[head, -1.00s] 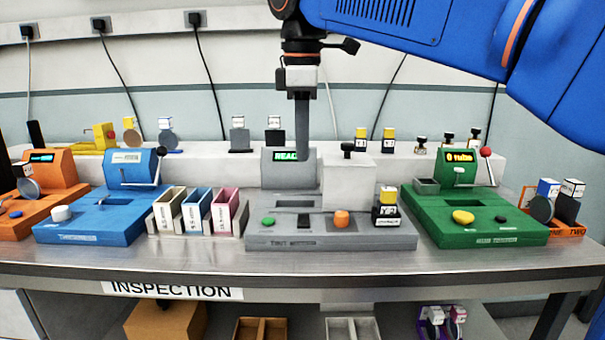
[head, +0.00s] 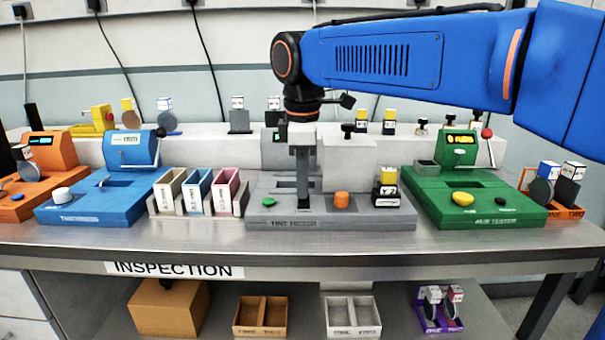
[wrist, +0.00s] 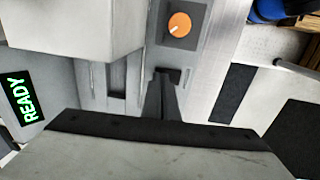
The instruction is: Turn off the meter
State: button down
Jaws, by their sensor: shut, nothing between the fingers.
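The grey tint meter (head: 262,220) stands at the middle of the bench. An orange knob (head: 341,200) sits on its front right and a green button (head: 269,202) on its front left. In the wrist view the orange knob (wrist: 180,24) has a pale pointer mark, and the meter's display (wrist: 27,97) reads READY in green. In the head view my arm hides most of the display. My gripper (head: 303,203) is shut and empty, pointing down over the meter between button and knob. The wrist view shows its fingertips (wrist: 168,76) below the knob in the picture, apart from it.
A grey block (head: 347,165) with a black knob rises on the meter behind the orange knob. A yellow-topped module (head: 388,178) stands at the meter's right. Three coloured bins (head: 198,195) and a blue machine (head: 100,205) are left; a green machine (head: 480,205) is right.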

aim_at(303, 203)
jog(key=shift+f, duration=0.1)
dwell(0.3)
jog(key=shift+w+f+g, duration=0.2)
jog(key=shift+f+g, duration=0.1)
jog(key=shift+g, duration=0.1)
jog(key=shift+s+f, duration=0.1)
jog(key=shift+f, duration=0.1)
jog(key=shift+s, duration=0.8)
jog(key=shift+r, duration=0.2)
notch_tip(303, 203, up, 14)
jog(key=shift+s+r, duration=0.2)
